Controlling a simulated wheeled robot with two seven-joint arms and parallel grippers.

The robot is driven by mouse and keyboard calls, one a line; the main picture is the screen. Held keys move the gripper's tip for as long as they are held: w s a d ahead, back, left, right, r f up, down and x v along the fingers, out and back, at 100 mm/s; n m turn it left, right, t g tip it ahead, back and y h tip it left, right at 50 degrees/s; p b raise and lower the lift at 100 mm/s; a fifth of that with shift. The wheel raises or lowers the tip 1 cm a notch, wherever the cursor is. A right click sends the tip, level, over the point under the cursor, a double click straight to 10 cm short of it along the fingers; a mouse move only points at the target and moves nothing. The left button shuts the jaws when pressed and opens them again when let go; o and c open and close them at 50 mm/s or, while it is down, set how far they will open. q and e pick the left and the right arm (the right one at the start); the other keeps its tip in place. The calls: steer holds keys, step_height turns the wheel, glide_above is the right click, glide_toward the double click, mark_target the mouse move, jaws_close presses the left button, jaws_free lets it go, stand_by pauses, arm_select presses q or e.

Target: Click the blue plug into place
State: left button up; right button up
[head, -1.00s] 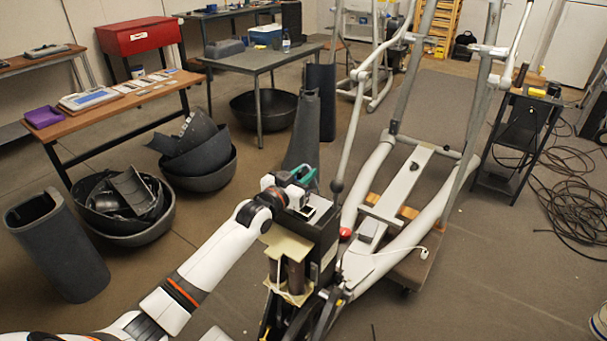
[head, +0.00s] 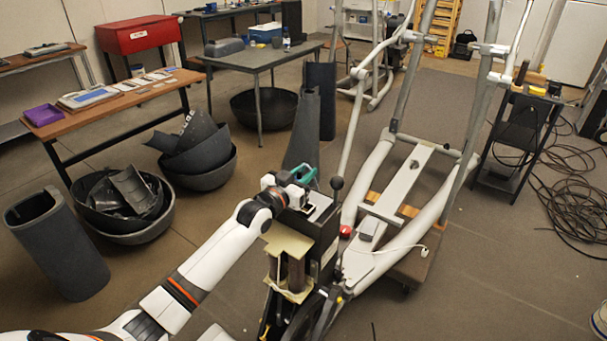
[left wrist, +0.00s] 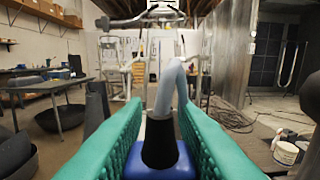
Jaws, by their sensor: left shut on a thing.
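My left gripper (head: 304,174), with teal finger pads, is at the dark housing (head: 318,228) at the near end of the elliptical machine. In the left wrist view, the pads are shut on the blue plug (left wrist: 150,172). A black sleeve (left wrist: 160,140) and a thick grey cable (left wrist: 167,88) rise from the plug between the pads. The plug cannot be made out in the head view, and its socket is hidden, so I cannot tell whether the plug touches it. My right gripper is not in view.
The machine's grey frame (head: 385,170) extends behind the housing, with a black ball knob (head: 337,183) close to my gripper. Black bowls (head: 198,165) and a dark curved shell (head: 55,245) stand at left. Cables (head: 570,190) lie on the floor at right.

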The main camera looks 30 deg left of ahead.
arm_select(q)
steer(key=o, duration=1.1)
steer(key=shift+f, duration=0.2)
steer(key=shift+c, duration=0.2)
steer(key=s, duration=0.4)
steer(key=s+a, duration=0.1)
steer(key=s, duration=0.7)
steer(key=shift+a+b, duration=0.3)
steer(key=shift+a, duration=0.05)
